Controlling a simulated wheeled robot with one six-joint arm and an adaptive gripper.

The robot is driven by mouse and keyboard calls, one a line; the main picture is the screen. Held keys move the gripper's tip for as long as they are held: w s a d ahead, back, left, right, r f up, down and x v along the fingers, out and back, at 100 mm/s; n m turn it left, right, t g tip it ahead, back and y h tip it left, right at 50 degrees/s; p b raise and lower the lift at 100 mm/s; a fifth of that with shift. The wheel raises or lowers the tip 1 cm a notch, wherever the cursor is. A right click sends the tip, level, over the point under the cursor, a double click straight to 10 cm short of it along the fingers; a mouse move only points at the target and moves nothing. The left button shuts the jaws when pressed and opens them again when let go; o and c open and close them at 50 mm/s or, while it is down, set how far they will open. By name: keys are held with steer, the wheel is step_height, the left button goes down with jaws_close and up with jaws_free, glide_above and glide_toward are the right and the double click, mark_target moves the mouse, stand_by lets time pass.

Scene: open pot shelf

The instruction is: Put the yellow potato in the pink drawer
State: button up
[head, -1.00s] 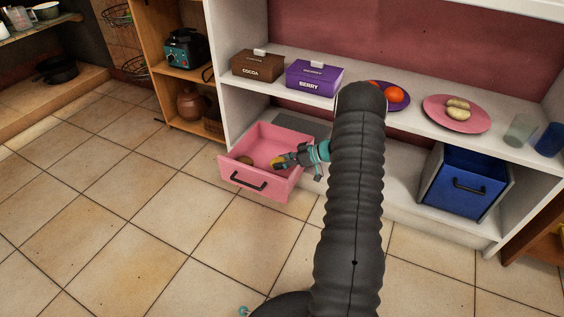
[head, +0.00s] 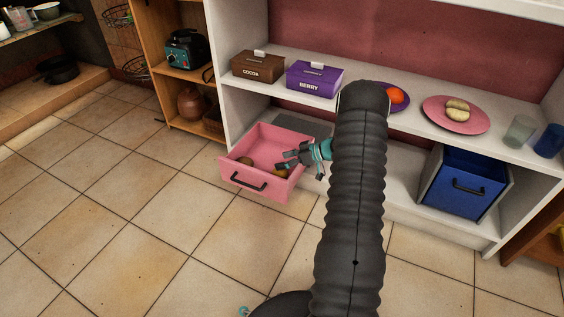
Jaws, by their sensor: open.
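The pink drawer (head: 243,181) is pulled open at the lower left of the white shelf unit, its dark handle facing front. A yellow-brown potato (head: 280,173) lies inside near the front right wall, partly hidden by that wall. A second, brown potato (head: 246,161) lies further left in the drawer. My gripper (head: 284,160) is open and empty over the right part of the drawer, just above the yellow-brown potato. My dark arm hides part of the shelf to the right.
On the shelf above stand a brown cocoa box (head: 258,67), a purple berry box (head: 314,78), a purple plate (head: 402,104) with an orange fruit, and a pink plate (head: 470,126) with pale potatoes. A blue drawer (head: 464,185) is at lower right. The floor tiles in front are clear.

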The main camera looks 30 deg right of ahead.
steer(key=v, duration=0.6)
steer(key=shift+s+d, duration=0.25)
steer(key=shift+d, duration=0.15)
steer(key=shift+c, duration=0.3)
stand_by(0.5)
